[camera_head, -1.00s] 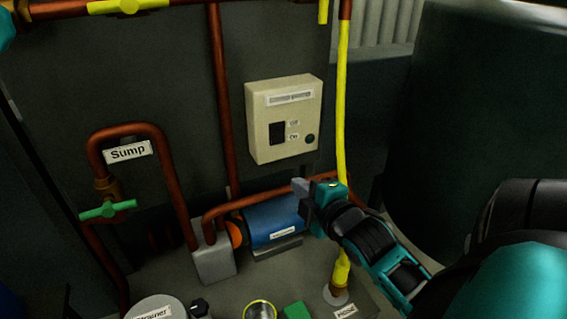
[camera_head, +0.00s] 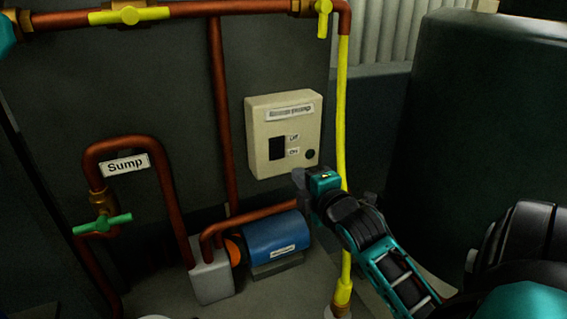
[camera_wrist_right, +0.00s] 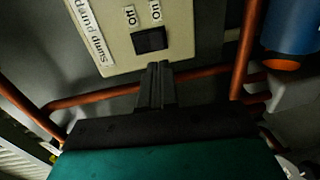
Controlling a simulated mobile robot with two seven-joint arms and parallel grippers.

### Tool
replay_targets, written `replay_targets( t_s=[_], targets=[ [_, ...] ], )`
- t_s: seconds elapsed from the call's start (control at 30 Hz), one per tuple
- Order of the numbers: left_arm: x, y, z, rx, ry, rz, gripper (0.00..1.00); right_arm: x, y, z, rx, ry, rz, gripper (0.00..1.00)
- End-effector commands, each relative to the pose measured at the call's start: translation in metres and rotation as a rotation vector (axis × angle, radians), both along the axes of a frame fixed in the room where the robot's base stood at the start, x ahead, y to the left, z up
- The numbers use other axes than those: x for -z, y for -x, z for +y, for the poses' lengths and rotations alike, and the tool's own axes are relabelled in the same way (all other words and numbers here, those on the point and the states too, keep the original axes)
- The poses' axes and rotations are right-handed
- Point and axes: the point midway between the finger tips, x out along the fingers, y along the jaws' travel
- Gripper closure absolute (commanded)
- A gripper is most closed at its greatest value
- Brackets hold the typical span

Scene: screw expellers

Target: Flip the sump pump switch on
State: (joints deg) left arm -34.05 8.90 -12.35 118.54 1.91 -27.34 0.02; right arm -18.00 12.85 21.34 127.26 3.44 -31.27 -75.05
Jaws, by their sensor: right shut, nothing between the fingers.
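The sump pump switch box (camera_head: 266,122) is a cream panel on the dark wall, with a label on top and "Off" above "On". Its black rocker switch (camera_head: 277,148) sits left of these words. In the right wrist view the box (camera_wrist_right: 112,52) appears turned, and the black rocker (camera_wrist_right: 150,40) lies just beyond my fingertips. My right gripper (camera_head: 299,178) is shut and empty, just below the box's lower right corner. Its closed fingers (camera_wrist_right: 155,68) point toward the rocker; I cannot tell whether they touch the box. My left gripper is not in view.
A blue pump (camera_head: 277,235) sits below the box, with a copper pipe (camera_head: 245,218) running beside it. A yellow pipe (camera_head: 343,120) runs vertically behind my right arm. A green-handled valve (camera_head: 102,224) and a "Sump" label (camera_head: 126,165) are at left. A dark tank (camera_head: 450,120) stands at right.

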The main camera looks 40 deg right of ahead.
Motion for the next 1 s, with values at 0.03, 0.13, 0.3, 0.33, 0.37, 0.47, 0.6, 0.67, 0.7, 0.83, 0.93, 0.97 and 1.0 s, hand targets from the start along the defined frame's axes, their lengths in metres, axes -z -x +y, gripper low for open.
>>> replay_targets(
  t_s=[0.03,0.13,0.3,0.33,0.37,0.47,0.6,0.67,0.7,0.83,0.93,0.97,1.0],
  targets=[
    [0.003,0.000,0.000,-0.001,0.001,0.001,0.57,0.001,-0.010,-0.003,0.000,-0.001,-0.003,1.00],
    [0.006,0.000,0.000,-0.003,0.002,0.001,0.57,0.004,-0.027,-0.008,-0.001,-0.002,-0.004,1.00],
    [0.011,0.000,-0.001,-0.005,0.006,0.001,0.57,0.007,-0.055,-0.017,-0.001,-0.001,-0.003,1.00],
    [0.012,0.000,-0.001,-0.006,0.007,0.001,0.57,0.009,-0.059,-0.018,-0.001,-0.002,-0.002,1.00],
    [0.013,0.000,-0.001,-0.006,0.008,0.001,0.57,0.009,-0.063,-0.019,-0.001,-0.002,-0.003,1.00],
    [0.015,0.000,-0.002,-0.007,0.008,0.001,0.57,0.010,-0.074,-0.023,0.000,-0.002,-0.002,1.00],
    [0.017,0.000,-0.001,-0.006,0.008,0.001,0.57,0.011,-0.084,-0.026,0.000,-0.001,0.000,1.00],
    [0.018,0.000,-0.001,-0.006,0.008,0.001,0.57,0.011,-0.087,-0.027,-0.001,-0.002,-0.002,1.00],
    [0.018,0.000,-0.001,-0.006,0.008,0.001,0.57,0.012,-0.088,-0.027,-0.001,-0.001,0.000,1.00],
    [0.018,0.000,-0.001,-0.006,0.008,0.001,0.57,0.012,-0.088,-0.028,-0.001,-0.001,0.001,1.00],
    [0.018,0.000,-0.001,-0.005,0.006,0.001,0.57,0.012,-0.088,-0.028,-0.001,-0.001,0.001,1.00],
    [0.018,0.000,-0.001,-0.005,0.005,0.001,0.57,0.012,-0.088,-0.028,-0.001,-0.001,0.001,1.00],
    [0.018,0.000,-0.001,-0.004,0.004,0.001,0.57,0.012,-0.088,-0.028,-0.001,-0.001,0.001,1.00]
  ],
)
